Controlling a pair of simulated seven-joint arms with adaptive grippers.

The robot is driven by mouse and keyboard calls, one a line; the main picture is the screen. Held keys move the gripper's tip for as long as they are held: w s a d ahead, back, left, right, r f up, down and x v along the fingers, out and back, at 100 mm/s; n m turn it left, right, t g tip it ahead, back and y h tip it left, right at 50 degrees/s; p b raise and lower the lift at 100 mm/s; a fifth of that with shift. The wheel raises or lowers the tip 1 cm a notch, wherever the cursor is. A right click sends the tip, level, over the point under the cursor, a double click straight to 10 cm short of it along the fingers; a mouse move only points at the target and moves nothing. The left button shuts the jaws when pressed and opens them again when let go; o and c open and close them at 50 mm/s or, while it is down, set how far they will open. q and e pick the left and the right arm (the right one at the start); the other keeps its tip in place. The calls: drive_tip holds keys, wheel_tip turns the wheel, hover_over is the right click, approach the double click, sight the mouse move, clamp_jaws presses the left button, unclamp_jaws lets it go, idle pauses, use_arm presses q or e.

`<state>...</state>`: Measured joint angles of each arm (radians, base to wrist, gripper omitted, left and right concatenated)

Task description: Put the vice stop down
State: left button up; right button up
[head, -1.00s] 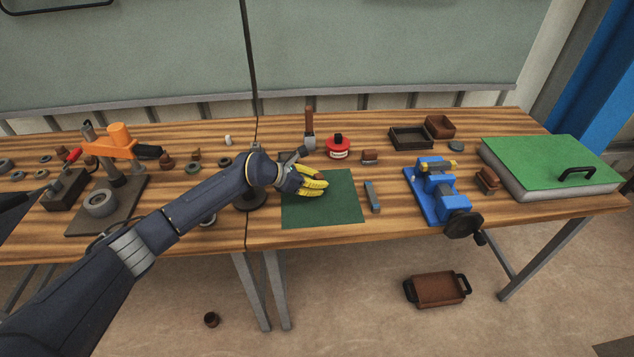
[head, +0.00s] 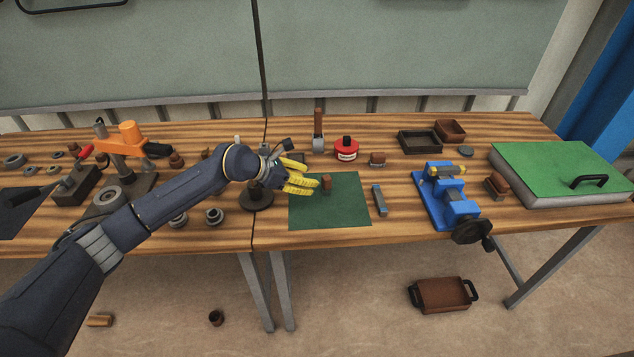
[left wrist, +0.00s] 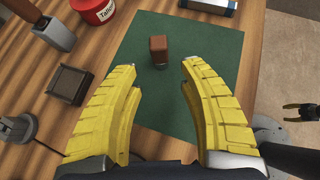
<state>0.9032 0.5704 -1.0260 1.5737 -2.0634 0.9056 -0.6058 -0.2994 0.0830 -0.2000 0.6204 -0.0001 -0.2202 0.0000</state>
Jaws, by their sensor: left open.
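The vice stop, a small brown block (head: 327,183), stands upright on the dark green mat (head: 340,212). In the left wrist view the brown block (left wrist: 158,46) shows a small grey part at its foot, on the mat (left wrist: 195,55). My left gripper (head: 308,182) has yellow fingers, is open and empty, and is just left of the block. In the left wrist view the open fingertips (left wrist: 158,68) are on either side of a clear gap, with the block beyond them. A small dark piece with yellow (left wrist: 303,110) at the right edge may be my right gripper; its jaws are unclear.
A grey bar (head: 379,200) lies right of the mat. The blue vice (head: 440,200) stands further right. A red can (head: 345,149) and a hammer (head: 318,132) are behind the mat. A round dark base (head: 257,200) is left of it. The mat's front is clear.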

use_arm(q)
drive_tip(key=shift+v, duration=2.1)
